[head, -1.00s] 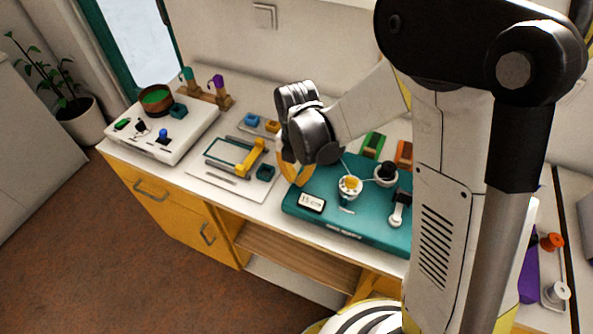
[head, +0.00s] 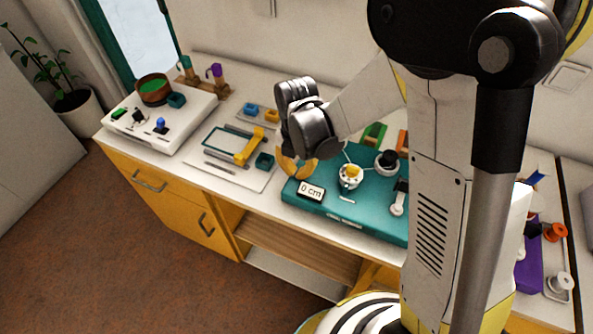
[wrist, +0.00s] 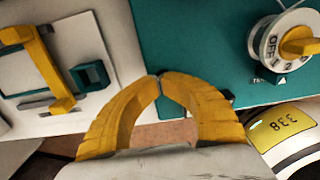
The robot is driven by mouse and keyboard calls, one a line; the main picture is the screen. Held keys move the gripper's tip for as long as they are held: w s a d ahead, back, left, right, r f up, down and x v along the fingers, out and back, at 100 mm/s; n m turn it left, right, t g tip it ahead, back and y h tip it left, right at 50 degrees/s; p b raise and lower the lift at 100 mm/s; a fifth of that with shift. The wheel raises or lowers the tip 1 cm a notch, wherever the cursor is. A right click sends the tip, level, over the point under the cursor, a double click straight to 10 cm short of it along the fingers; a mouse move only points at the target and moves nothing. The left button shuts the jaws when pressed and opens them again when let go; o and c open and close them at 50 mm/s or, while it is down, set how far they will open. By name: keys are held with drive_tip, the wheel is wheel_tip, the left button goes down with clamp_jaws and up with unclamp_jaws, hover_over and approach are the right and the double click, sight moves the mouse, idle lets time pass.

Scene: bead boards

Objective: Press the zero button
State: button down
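The teal board (head: 365,218) stands on the bench and carries a small display (head: 311,191) reading "0 cm" near its front left corner. My gripper (head: 298,174) is over the board's left end, just behind the display. In the wrist view its yellow fingertips (wrist: 161,78) meet with nothing between them, over the teal board (wrist: 190,40). I cannot make out the zero button; my fingers may hide it. Whether the tips touch the board is unclear. A white dial with a yellow knob (head: 351,176) stands right of the gripper; in the wrist view the dial (wrist: 285,42) shows "OFF".
Left of the teal board lies a white board (head: 218,176) with a yellow-handled frame (head: 250,146) and a teal square holder (head: 264,161). A white box (head: 172,130) with a brown bowl is farther left. A black cup (head: 387,163) is behind the dial.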

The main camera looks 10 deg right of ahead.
sight(296, 173)
drive_tip(key=shift+r, duration=4)
